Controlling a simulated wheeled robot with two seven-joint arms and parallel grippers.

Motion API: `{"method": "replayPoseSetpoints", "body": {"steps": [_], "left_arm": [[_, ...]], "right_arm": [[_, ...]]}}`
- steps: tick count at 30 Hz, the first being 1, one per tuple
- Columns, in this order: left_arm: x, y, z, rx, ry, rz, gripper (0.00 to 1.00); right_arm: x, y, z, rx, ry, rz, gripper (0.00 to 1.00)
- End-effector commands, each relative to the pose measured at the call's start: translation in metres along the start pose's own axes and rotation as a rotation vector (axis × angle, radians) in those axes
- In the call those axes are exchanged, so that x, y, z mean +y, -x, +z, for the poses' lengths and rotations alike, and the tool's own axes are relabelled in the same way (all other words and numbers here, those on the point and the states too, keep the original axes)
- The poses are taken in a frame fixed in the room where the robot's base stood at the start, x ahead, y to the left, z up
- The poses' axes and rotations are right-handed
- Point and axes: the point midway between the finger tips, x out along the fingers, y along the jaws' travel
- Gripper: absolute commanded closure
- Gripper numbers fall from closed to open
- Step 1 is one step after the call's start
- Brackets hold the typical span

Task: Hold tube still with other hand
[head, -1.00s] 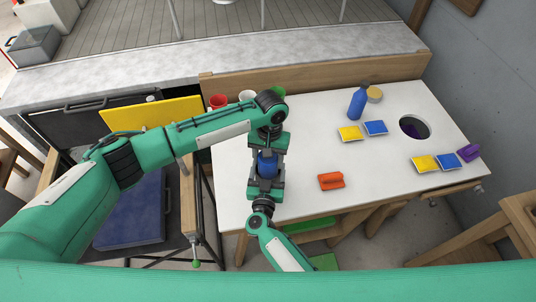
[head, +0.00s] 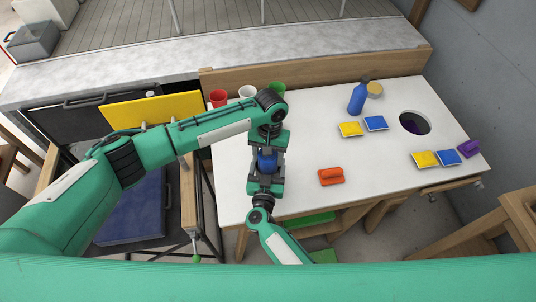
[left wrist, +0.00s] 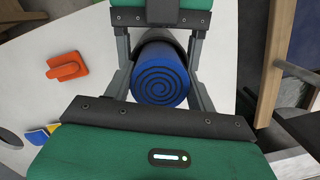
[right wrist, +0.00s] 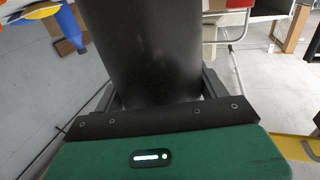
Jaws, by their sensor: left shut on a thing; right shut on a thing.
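A blue roll (head: 267,160) stands between my two grippers above the left part of the white table. In the left wrist view the blue roll (left wrist: 160,85) shows a spiral end, with a dark rim around its far side. My left gripper (left wrist: 163,75) is shut on the blue roll, a finger on each side. In the right wrist view a dark grey tube (right wrist: 152,50) fills the middle. My right gripper (right wrist: 158,92) is shut on the tube, its fingers mostly hidden behind it. In the head view my arms hide most of the tube.
The white table (head: 300,140) holds an orange block (head: 331,177), a blue bottle (head: 358,98), yellow packets (head: 351,129) and blue packets (head: 376,123). A round hole (head: 414,124) is at the right. Red (head: 217,98) and white (head: 247,92) cups stand at the back.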

Motion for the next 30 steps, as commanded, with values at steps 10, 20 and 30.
{"method": "replayPoseSetpoints", "body": {"steps": [10,20,30], "left_arm": [[0.0,-0.003,-0.001,0.0,0.0,0.0,0.22],[0.0,-0.002,0.0,0.0,0.0,0.0,0.18],[0.0,0.054,-0.001,0.003,-0.001,0.002,0.18]], "right_arm": [[0.0,0.0,0.0,-0.001,0.0,0.0,0.5],[0.0,0.0,0.0,-0.001,0.0,0.0,0.5],[0.0,0.0,0.0,-0.001,0.0,0.0,0.5]]}}
